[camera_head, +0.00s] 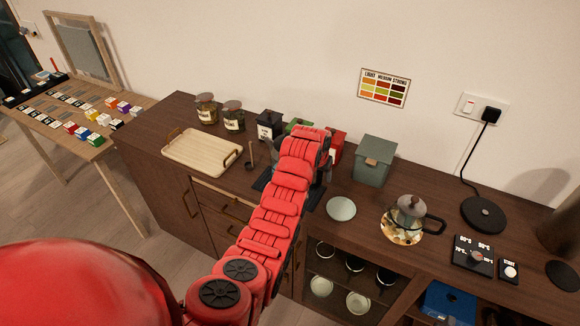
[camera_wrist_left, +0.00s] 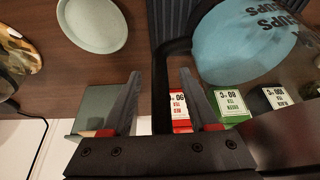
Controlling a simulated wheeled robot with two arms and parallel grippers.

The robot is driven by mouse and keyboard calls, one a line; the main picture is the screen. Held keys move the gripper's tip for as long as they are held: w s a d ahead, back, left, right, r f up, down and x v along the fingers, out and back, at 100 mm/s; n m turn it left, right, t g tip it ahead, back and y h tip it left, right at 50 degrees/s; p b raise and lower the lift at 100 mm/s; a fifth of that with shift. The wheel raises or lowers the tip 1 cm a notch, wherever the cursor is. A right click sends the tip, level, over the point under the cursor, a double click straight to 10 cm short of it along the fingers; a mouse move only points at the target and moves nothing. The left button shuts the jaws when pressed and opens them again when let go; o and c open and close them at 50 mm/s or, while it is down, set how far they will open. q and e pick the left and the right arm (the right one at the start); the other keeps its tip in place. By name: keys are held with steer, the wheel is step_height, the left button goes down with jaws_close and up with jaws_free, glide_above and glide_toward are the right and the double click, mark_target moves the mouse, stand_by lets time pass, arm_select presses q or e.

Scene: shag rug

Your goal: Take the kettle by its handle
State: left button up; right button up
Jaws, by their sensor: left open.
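A clear vessel (camera_wrist_left: 240,45) with pale blue contents and "CUPS" markings fills the right of the left wrist view. It looks like the kettle; its black handle (camera_wrist_left: 158,75) runs between my left gripper's (camera_wrist_left: 160,76) two fingers. The fingers are open and apart on either side of the handle. In the head view my left arm hides most of this vessel. A glass teapot (camera_head: 408,212) with a grey lid and black handle stands farther right. My right gripper is not in view.
A dark ribbed mat (camera_head: 316,196) lies under the arm. A pale round dish (camera_head: 341,208) is right of it, a grey-green box (camera_head: 373,160) behind. A black corded base (camera_head: 484,214) and a control panel (camera_head: 473,256) are at right. A wooden tray (camera_head: 202,152) is at left.

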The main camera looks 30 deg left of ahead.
arm_select(q)
jaws_close()
stand_by(1.3)
